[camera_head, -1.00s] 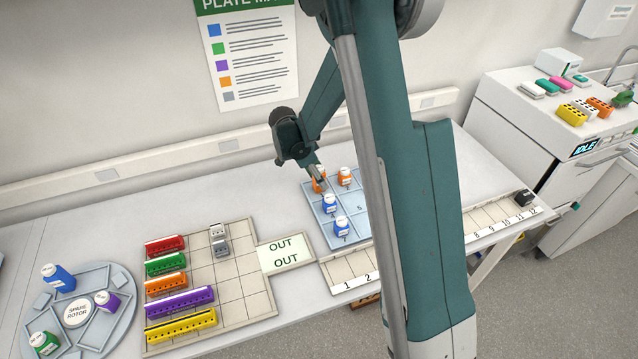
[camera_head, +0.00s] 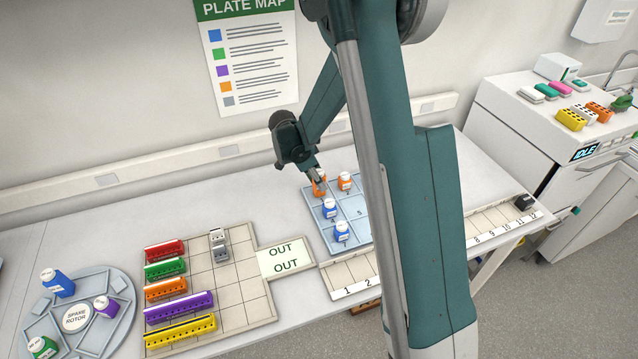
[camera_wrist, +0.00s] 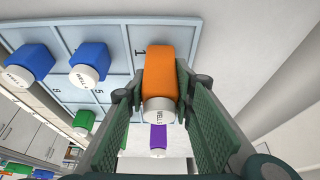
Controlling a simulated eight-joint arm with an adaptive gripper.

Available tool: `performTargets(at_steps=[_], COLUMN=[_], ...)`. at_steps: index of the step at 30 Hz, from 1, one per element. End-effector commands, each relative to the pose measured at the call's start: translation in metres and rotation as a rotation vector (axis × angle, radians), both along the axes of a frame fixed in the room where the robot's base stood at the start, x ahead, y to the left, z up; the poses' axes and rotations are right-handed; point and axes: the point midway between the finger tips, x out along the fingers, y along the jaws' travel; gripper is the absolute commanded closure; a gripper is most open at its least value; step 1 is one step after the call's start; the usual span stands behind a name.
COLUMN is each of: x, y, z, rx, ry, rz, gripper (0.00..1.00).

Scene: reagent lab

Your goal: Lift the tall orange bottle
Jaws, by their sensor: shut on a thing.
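An orange bottle (camera_head: 318,188) with a white cap stands at the back left of the blue numbered tray (camera_head: 376,231). My gripper (camera_head: 317,178) is at its top in the head view and partly covers it. In the wrist view the bottle (camera_wrist: 167,68) looks long and sits between the two green-grey fingers of my gripper (camera_wrist: 161,92), which are shut on it. A gap between its base and the tray cannot be made out. A second orange bottle (camera_head: 345,182) stands just to its right in the head view.
Two blue bottles (camera_head: 330,208) (camera_head: 341,231) stand nearer in the same tray. My arm hides the tray's right side. A rack board (camera_head: 235,262) with coloured strips and a spare rotor (camera_head: 76,318) with bottles lie to the left. The wall is close behind.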

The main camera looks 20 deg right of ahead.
Motion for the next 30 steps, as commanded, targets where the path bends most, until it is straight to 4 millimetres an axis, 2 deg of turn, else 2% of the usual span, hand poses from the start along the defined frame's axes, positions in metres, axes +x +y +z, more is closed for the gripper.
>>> performTargets(at_steps=[8, 21, 30], x=[0.000, 0.000, 0.000], y=[0.000, 0.000, 0.000], z=[0.024, 0.080, 0.095], rx=[0.000, 0.000, 0.000], ry=[0.000, 0.000, 0.000], rz=[0.000, 0.000, 0.000], gripper=[0.87, 0.87, 0.87])
